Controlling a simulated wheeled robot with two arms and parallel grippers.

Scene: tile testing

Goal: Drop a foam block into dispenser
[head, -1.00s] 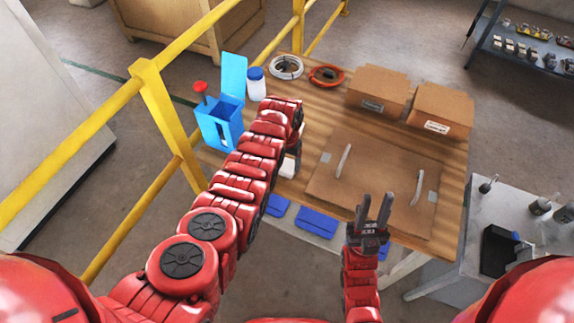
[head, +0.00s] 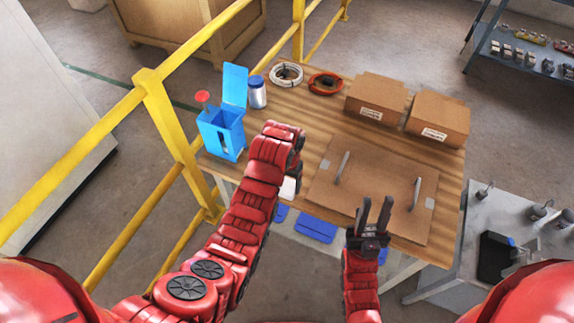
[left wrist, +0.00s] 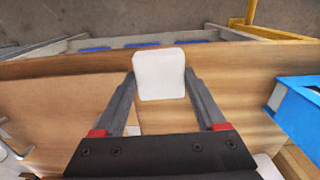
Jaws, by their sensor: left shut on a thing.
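The white foam block (left wrist: 159,75) is held between the fingertips of my left gripper (left wrist: 160,84) in the left wrist view. In the head view the block (head: 288,187) shows partly, below my left wrist, near the table's front edge; my arm hides most of that gripper. The blue dispenser (head: 221,136) stands at the table's left corner with its lid raised, to the left of my left gripper and apart from it. Part of a blue body, likely the dispenser (left wrist: 312,108), shows at the right of the left wrist view. My right gripper (head: 376,208) is open and empty over the table's front edge.
A red knob (head: 202,97) is beside the dispenser, and a blue-capped bottle (head: 257,93) stands behind it. A cardboard sheet (head: 385,195) with handles covers the table's middle. Two boxes (head: 377,97) and cable coils (head: 286,74) are at the back. A yellow railing (head: 168,125) runs along the left.

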